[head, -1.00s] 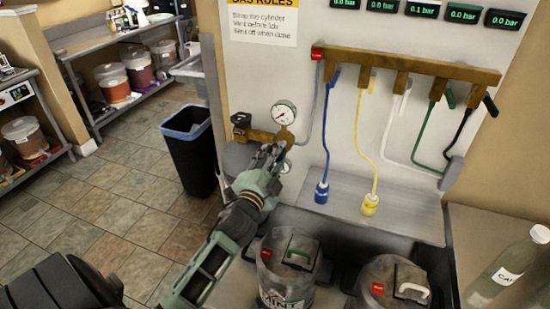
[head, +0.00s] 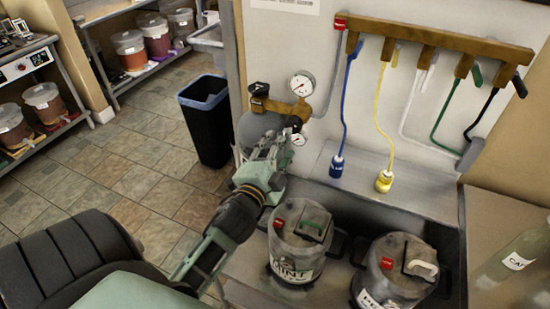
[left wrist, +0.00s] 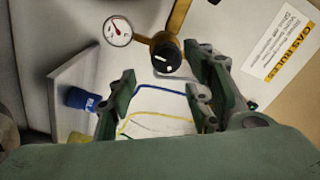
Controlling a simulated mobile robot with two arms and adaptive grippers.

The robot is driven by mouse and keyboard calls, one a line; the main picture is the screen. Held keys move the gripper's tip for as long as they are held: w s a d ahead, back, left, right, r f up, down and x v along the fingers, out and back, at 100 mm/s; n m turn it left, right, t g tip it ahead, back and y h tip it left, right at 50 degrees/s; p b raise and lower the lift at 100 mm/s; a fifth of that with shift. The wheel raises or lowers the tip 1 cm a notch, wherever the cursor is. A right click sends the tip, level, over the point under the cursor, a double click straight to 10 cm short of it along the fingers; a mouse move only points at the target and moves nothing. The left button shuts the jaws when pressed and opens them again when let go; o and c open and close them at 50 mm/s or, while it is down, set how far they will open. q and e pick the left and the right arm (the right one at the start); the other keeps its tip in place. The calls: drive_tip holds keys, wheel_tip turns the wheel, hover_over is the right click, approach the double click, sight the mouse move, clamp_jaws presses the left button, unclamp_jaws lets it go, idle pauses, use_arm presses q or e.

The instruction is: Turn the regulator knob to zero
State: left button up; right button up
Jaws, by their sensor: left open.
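The brass regulator (head: 285,106) sits on top of a grey gas cylinder (head: 258,125), with a round white gauge (head: 302,84) above and a smaller gauge (head: 298,139) below. Its black knob (head: 293,122) shows small and dark near my gripper. In the left wrist view the black knob (left wrist: 166,55) is clear, with a white mark on its face. My left gripper (head: 276,143) is open, just in front of and below the regulator. In the left wrist view its fingers (left wrist: 162,78) stand apart, with the knob between and beyond them; contact cannot be told. My right gripper is out of view.
A wooden manifold (head: 435,45) with coloured hoses hangs on the wall panel at right. Blue (head: 337,166) and yellow (head: 384,181) connectors rest on the ledge. Two kegs (head: 300,240) stand below in a dark basin. A black bin (head: 207,120) stands left of the cylinder.

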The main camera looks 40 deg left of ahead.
use_arm(q)
drive_tip(key=v, duration=0.5)
drive_tip(key=shift+w, duration=0.1)
idle(0.4)
